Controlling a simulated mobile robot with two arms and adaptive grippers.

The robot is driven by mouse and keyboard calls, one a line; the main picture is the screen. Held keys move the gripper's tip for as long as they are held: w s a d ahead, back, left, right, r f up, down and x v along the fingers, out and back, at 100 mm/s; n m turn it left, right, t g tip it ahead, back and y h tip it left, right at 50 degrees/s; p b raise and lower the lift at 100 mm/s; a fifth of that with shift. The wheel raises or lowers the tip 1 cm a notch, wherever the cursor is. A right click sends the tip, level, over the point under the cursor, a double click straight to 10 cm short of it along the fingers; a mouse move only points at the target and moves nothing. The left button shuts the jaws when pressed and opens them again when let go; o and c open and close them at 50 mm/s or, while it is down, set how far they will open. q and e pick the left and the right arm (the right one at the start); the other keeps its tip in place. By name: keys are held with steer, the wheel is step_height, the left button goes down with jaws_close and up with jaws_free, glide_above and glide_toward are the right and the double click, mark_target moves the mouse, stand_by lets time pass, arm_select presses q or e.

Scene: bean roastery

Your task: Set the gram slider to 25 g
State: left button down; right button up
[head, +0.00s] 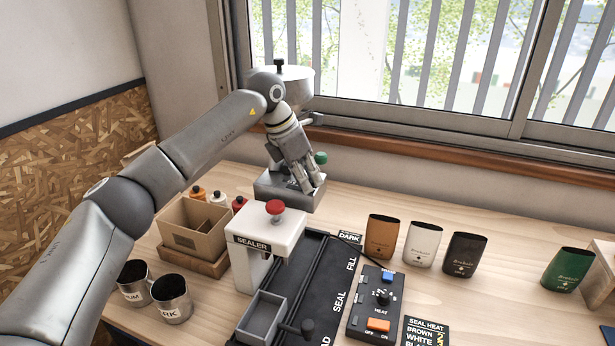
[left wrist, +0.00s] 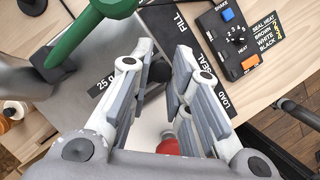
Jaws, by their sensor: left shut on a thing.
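The grey doser (head: 262,188) stands at the back of the bench under a metal hopper (head: 298,76), with a green-knobbed lever (head: 320,157) at its right. My left gripper (head: 303,184) reaches down onto its front. In the left wrist view, my left gripper (left wrist: 160,78) is shut on a small dark knob (left wrist: 158,72), which looks like the gram slider's; the fingers hide much of it. The slider's exact setting cannot be read. My right gripper is not in view.
The white sealer (head: 262,240) with a red knob stands in front of the doser. A black rail (head: 318,290), a heat control box (head: 373,305) and several coffee bags (head: 422,244) are to the right. A cardboard box (head: 190,228) and metal cups (head: 172,300) are at left.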

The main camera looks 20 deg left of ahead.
arm_select(q)
steer(key=a+p, duration=0.1)
steer(key=a, duration=0.4)
steer(key=shift+w+a, duration=0.1)
steer(key=shift+a, duration=0.2)
steer(key=shift+d+r, duration=0.1)
steer(key=c, duration=1.7)
jaws_free()
steer(key=o, duration=0.4)
steer(key=shift+c, duration=0.2)
steer(key=shift+r, duration=0.1)
steer(key=v, duration=1.1)
steer(key=shift+a+r, duration=0.3)
